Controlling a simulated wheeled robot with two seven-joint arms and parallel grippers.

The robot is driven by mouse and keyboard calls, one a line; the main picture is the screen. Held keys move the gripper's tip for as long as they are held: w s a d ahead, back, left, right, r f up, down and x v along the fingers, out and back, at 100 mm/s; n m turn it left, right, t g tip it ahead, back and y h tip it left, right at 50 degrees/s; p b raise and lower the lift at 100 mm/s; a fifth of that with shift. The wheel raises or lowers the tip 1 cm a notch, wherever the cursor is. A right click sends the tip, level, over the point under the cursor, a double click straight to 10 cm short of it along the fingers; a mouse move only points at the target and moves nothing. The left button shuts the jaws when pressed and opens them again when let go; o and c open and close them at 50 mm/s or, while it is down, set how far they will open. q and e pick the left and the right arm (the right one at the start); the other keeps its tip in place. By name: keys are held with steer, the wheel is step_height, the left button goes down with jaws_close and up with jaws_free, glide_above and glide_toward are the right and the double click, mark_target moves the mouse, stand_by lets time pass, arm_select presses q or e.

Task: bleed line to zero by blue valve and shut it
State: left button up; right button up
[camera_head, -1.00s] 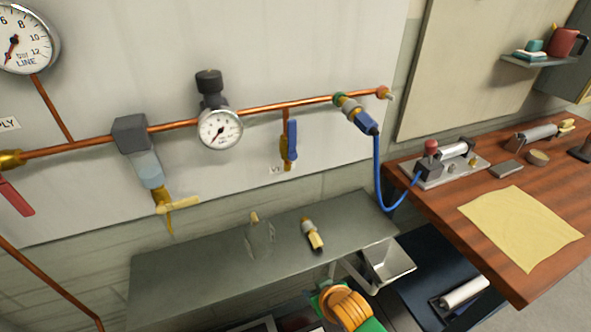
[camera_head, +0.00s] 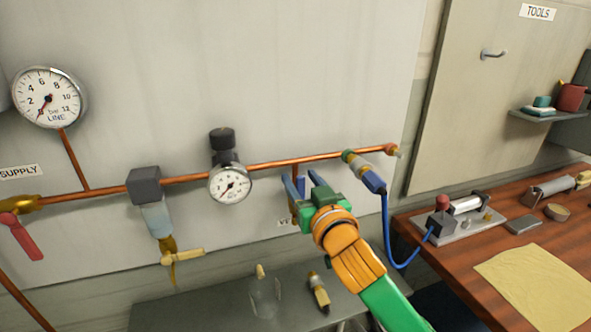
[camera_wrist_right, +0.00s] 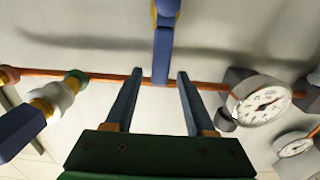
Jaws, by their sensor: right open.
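The blue valve (camera_head: 301,186) hangs on a short drop below the copper line. In the head view it is mostly hidden by my right gripper (camera_head: 303,180). In the right wrist view its blue handle (camera_wrist_right: 162,48) lies ahead of the gap between my two open fingers, and no contact shows. The large LINE gauge (camera_head: 48,98) at the left has its needle at the lower left, near zero. A smaller gauge (camera_head: 230,184) sits under the black regulator knob (camera_head: 222,138); its exact reading is too small to tell. My left gripper is not in view.
A red-handled supply valve (camera_head: 22,236) is at the left. A blue hose (camera_head: 387,228) runs from the line's right end to the bench (camera_head: 440,270). A grey shelf (camera_head: 200,306) below holds a glass container (camera_head: 265,297) and a loose fitting (camera_head: 318,292).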

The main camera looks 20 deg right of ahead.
steer(key=w, duration=0.4)
steer(key=shift+f+p, duration=0.1)
steer(key=shift+p, duration=0.25)
steer(key=shift+c, duration=0.2)
jaws_close()
stand_by(0.9)
